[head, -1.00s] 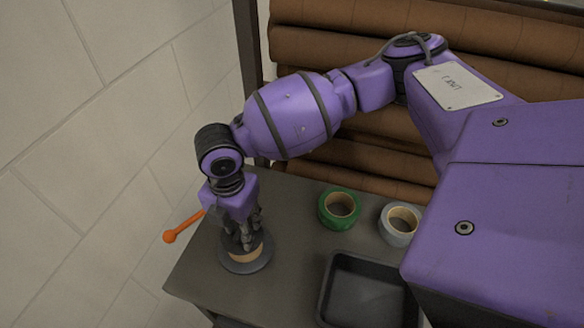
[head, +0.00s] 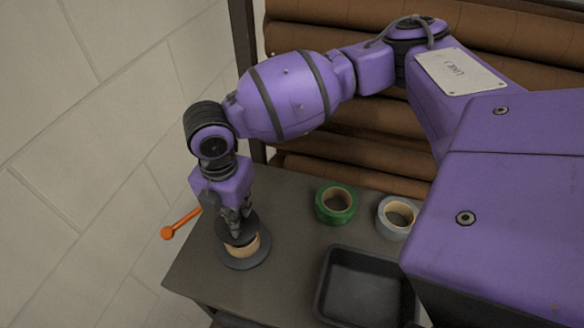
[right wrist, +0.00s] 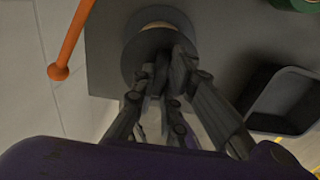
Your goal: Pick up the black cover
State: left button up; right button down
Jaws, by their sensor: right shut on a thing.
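The black cover (head: 228,232) is a dark disc, held just above a tan roll (head: 245,247) that sits on a dark round base (head: 243,262) on the table. My right gripper (head: 237,226) comes down from above and is shut on the cover, near its middle. In the right wrist view, the cover (right wrist: 150,45) lies under my right gripper's fingertips (right wrist: 163,72), and the roll (right wrist: 157,25) shows behind it. The fingers hide the exact grip. My left gripper is not in view.
A green tape roll (head: 322,207) and a grey tape roll (head: 384,226) stand right of the roll on the grey table (head: 285,232). A black tray (head: 319,291) is at the front right. An orange-handled rod (head: 180,225) sticks out left, near the wall.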

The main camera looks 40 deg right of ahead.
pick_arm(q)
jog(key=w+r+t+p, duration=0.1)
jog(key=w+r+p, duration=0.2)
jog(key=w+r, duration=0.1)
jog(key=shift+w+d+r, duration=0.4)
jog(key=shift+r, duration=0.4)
pick_arm(e)
jog(key=s+a+r, duration=0.4)
jog(key=s+r, duration=0.1)
jog(key=r, duration=0.2)
jog(key=s+a+r, duration=0.4)
jog(key=s+r, duration=0.1)
jog(key=r, duration=0.2)
jog(key=shift+s+r, duration=0.15)
jog(key=shift+s, duration=0.25)
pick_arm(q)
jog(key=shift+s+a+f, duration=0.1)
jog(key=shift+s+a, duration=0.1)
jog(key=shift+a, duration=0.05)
